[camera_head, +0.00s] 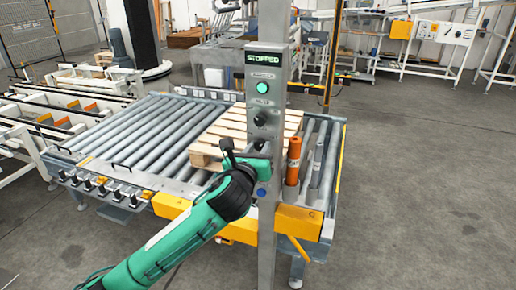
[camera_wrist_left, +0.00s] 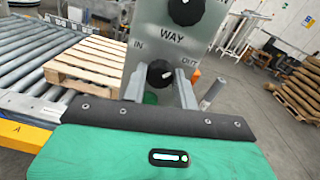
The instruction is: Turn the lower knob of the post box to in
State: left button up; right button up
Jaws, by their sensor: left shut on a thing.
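The post box (camera_head: 265,100) is a grey upright column with a lit "STOPPED" display, a green button, an upper black knob (camera_head: 260,119) and a lower black knob (camera_head: 259,144). In the left wrist view the lower knob (camera_wrist_left: 160,73) sits below the word WAY, between the labels IN on the left and OUT on the right. A small pale mark shows on its right side. My left gripper (camera_head: 250,155) is at the post, its fingers on either side of the lower knob, shut on it. My right gripper is not in view.
A wooden pallet (camera_head: 222,128) lies on the roller conveyor (camera_head: 150,130) behind the post. An orange cylinder (camera_head: 293,160) stands just right of the post, and a blue button (camera_head: 262,191) is below my gripper. The floor (camera_head: 420,170) to the right is clear.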

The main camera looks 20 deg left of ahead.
pick_arm(q)
jog(key=n+p, duration=0.1)
jog(key=n, duration=0.1)
jog(key=shift+n+p, duration=0.35)
jog(key=shift+n, duration=0.05)
jog(key=n+p, duration=0.1)
jog(key=n, duration=0.3)
jog(key=shift+n+p, duration=0.3)
jog(key=shift+p, duration=0.1)
jog(key=n+p, duration=0.1)
jog(key=n, duration=0.3)
jog(key=shift+n+h, duration=0.3)
jog(key=shift+n, duration=1.4)
jog(key=o, duration=1)
jog(key=shift+a, duration=0.1)
